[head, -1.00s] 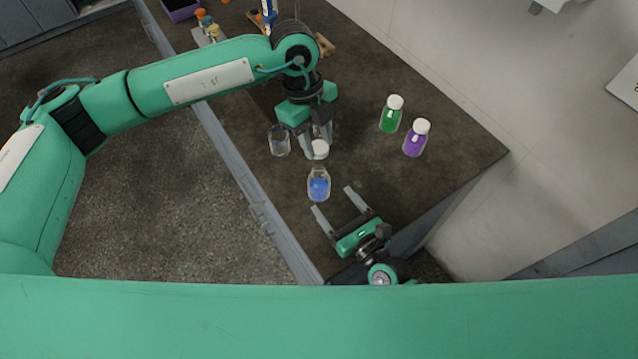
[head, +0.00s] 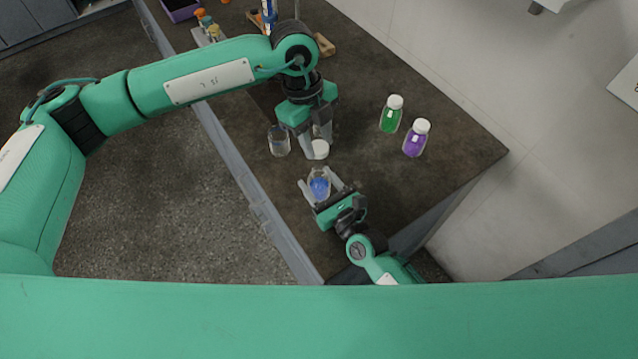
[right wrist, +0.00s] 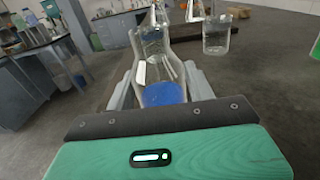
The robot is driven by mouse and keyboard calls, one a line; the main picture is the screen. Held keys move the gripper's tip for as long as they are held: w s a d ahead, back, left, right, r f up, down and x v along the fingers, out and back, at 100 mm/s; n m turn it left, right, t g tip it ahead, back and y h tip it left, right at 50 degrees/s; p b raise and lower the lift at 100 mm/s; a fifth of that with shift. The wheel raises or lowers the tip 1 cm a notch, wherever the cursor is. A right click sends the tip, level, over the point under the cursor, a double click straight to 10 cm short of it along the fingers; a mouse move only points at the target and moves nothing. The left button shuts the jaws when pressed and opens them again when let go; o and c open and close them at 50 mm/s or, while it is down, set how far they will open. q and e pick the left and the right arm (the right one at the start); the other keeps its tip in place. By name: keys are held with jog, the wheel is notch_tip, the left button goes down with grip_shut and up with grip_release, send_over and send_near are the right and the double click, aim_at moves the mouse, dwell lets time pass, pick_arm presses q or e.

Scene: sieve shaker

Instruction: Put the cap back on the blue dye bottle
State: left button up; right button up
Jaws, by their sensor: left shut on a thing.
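The blue dye bottle (head: 319,187) is clear glass with blue liquid low inside; it stands upright and uncapped on the dark bench. My right gripper (head: 317,180) is open, with one finger on either side of the bottle. In the right wrist view the bottle (right wrist: 163,94) is between the fingers; contact is not clear. My left gripper (head: 317,146) points down just beyond the bottle and is shut on the white cap (head: 320,150). The cap is apart from the bottle's mouth.
An empty glass beaker (head: 279,141) stands left of my left gripper. White-capped green (head: 391,114) and purple (head: 416,138) bottles stand to the right. Small orange-topped bottles (head: 203,20) and a purple bin (head: 181,9) are at the far end. The bench's left edge is near.

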jog(key=c, duration=1)
pick_arm(q)
send_over(320, 171)
jog(key=shift+w+a+f, duration=0.15)
jog(key=shift+f, duration=1.1)
jog(key=shift+w+a+f, duration=0.15)
jog(key=shift+f, duration=1.1)
pick_arm(e)
jog(key=shift+o, duration=0.2)
pick_arm(q)
jog(key=shift+f, duration=0.85)
jog(key=shift+f, duration=0.55)
